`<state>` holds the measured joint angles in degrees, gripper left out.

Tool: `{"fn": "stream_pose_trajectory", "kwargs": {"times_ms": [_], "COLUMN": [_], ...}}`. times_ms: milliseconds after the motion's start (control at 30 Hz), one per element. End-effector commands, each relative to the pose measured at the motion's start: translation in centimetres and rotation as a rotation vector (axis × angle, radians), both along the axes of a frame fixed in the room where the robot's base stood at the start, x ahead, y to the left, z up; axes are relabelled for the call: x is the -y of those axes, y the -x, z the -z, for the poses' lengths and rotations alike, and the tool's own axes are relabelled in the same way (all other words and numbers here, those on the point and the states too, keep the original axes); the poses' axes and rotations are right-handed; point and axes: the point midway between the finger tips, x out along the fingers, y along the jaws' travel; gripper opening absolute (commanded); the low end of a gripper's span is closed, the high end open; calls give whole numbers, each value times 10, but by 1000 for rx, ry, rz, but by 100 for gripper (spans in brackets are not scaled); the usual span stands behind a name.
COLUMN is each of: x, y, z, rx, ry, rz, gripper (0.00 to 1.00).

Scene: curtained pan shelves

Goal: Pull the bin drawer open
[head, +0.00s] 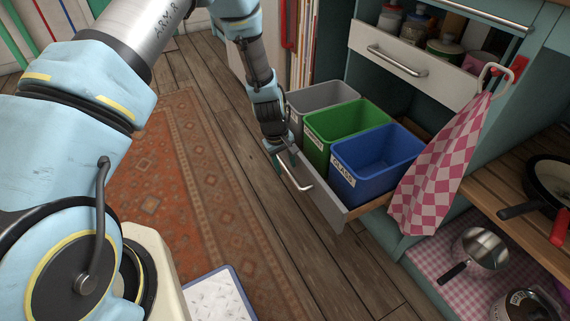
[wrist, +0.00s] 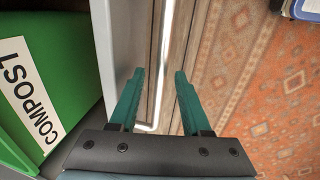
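The bin drawer (head: 326,207) is pulled out from the cabinet, its pale front standing well forward over the floor. It holds a grey bin (head: 322,95), a green bin (head: 345,122) and a blue bin (head: 375,165). My gripper (head: 281,160) is at the left part of the drawer front, by its metal handle (head: 297,180). In the wrist view my gripper (wrist: 159,73) has its fingers spread, with the handle bar (wrist: 157,90) between them and no visible grip on it. The green bin (wrist: 35,90) labelled COMPOST is at left.
An upper drawer (head: 405,65) with jars is also out above the bins. A checked pink towel (head: 440,165) hangs at the right. Pans (head: 480,247) stand on the right shelves. A rug (head: 180,180) covers the floor at left.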

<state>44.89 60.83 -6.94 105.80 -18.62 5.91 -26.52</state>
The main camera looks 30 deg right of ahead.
Motion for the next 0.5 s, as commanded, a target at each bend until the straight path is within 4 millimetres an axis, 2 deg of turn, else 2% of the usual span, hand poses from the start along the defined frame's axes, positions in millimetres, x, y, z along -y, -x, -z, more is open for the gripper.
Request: {"fn": "stream_pose_trajectory", "kwargs": {"times_ms": [267,367,500], "x": [0,-1,-6], "y": [0,-1,-2], "z": [-3,-13,-38], "rx": [1,2,4], "ry": [1,2,3], "rz": [0,0,-1], "gripper": [48,48,48]}}
